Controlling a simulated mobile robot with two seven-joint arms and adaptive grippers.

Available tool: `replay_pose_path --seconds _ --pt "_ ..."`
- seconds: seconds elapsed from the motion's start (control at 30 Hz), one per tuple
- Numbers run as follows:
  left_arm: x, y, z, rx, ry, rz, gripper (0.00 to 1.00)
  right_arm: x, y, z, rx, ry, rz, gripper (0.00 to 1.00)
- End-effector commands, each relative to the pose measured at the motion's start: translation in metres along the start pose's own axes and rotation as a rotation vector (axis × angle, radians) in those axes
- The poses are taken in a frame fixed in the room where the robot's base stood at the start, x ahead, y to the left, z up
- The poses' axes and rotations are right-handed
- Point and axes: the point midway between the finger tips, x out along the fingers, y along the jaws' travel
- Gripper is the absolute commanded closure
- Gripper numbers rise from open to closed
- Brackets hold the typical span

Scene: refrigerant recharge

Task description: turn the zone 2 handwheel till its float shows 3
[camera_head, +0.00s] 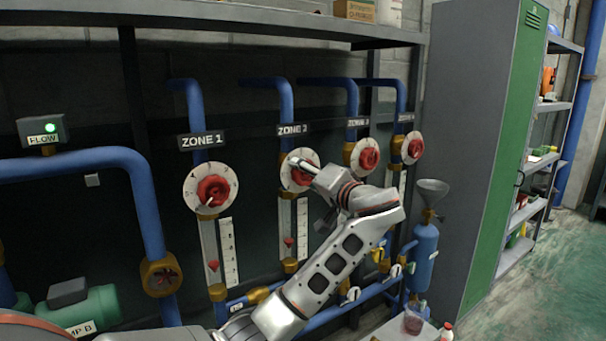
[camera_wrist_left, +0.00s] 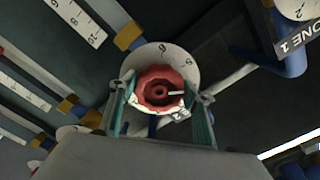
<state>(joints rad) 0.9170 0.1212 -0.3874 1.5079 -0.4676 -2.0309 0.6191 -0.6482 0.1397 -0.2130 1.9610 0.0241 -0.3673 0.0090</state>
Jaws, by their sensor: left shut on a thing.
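The zone 2 handwheel (camera_head: 303,174) is red and sits on a white numbered dial below the ZONE 2 sign (camera_head: 292,129). My left gripper (camera_head: 300,163) is at this wheel, coming from the right and partly covering it. In the left wrist view the red handwheel (camera_wrist_left: 158,90) sits between the two fingers, which are shut on its rim. The white dial (camera_wrist_left: 185,62) shows behind it. Below the dial, the zone 2 tube holds a small red float (camera_head: 289,242) beside a white scale (camera_head: 302,230). The scale's numbers are too small to read. My right gripper is out of view.
The zone 1 handwheel (camera_head: 213,190) is to the left, with its own red float (camera_head: 213,265). The zone 3 handwheel (camera_head: 368,157) and a further wheel (camera_head: 415,148) are to the right. A blue cylinder (camera_head: 425,257) with a funnel stands beside a grey cabinet (camera_head: 470,140).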

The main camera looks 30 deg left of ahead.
Motion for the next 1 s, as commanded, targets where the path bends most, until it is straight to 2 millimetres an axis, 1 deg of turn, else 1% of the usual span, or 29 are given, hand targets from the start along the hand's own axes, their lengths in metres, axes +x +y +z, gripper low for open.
replay_pose_path --seconds 0.17,0.37,0.7,0.9,1.0 --pt "0.0 -0.001 0.0 0.024 -0.001 0.002 0.74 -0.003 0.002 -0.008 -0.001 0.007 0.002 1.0" --pt "-0.001 -0.003 -0.002 0.116 -0.001 0.002 0.74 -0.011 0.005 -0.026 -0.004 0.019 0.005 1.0" --pt "-0.001 -0.004 -0.002 0.388 -0.001 0.004 0.74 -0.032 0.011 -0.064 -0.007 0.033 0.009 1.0" --pt "-0.001 -0.003 -0.002 0.538 0.0 0.004 0.74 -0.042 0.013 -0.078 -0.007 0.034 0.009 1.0" --pt "-0.001 -0.002 -0.001 0.599 0.0 0.004 0.74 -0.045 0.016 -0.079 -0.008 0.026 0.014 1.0"
